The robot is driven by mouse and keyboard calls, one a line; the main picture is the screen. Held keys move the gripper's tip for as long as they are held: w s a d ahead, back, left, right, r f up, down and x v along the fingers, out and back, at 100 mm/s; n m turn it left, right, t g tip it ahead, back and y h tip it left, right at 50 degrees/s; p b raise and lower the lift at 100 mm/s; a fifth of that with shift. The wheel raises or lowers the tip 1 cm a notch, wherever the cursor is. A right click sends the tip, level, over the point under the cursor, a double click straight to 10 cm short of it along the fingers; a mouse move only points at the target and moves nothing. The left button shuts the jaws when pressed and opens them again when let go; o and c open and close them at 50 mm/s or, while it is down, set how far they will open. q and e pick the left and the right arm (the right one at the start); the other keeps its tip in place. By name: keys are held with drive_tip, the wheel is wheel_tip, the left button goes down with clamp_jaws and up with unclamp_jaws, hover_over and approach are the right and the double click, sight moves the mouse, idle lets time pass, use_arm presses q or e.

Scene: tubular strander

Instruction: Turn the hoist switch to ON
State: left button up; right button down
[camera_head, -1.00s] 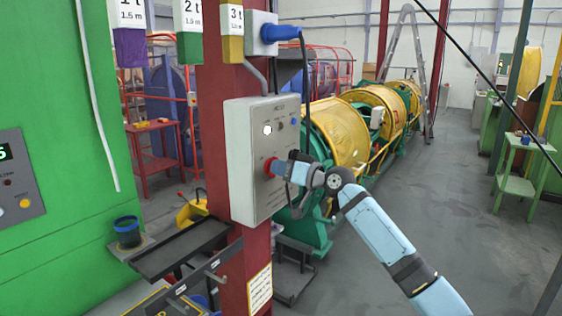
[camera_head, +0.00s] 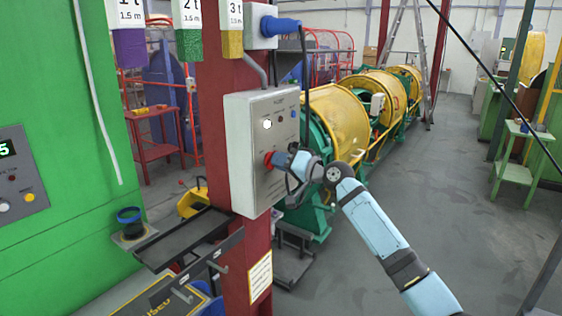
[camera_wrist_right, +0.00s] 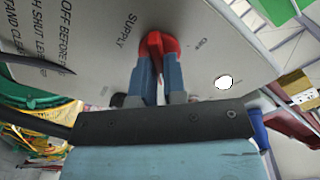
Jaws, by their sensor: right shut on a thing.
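The hoist switch (camera_head: 268,160) is a red rotary knob on the front of a grey control box (camera_head: 248,187), which is fixed to a dark red column. In the right wrist view the red knob (camera_wrist_right: 158,47) sits between my fingertips. My right gripper (camera_head: 274,161) is shut on the knob, with its blue fingers on either side of it. The word "SUPPLY" is printed beside the knob; its exact setting is hard to read. A white lamp (camera_head: 267,124) shows on the box above the knob. My left gripper is not in view.
A blue plug and socket box (camera_head: 262,27) sits above the control box. A dark shelf (camera_head: 185,240) juts from the column at lower left. The yellow strander drums (camera_head: 340,118) stand behind my right arm. Grey floor is open to the right.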

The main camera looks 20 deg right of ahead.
drive_tip(key=c, duration=1.2)
unclamp_jaws()
drive_tip(key=b+v, duration=0.2)
drive_tip(key=v, duration=1.1)
drive_tip(key=shift+s+d+b, duration=0.25)
drive_tip(key=shift+s+b, duration=0.05)
drive_tip(key=shift+b, duration=0.1)
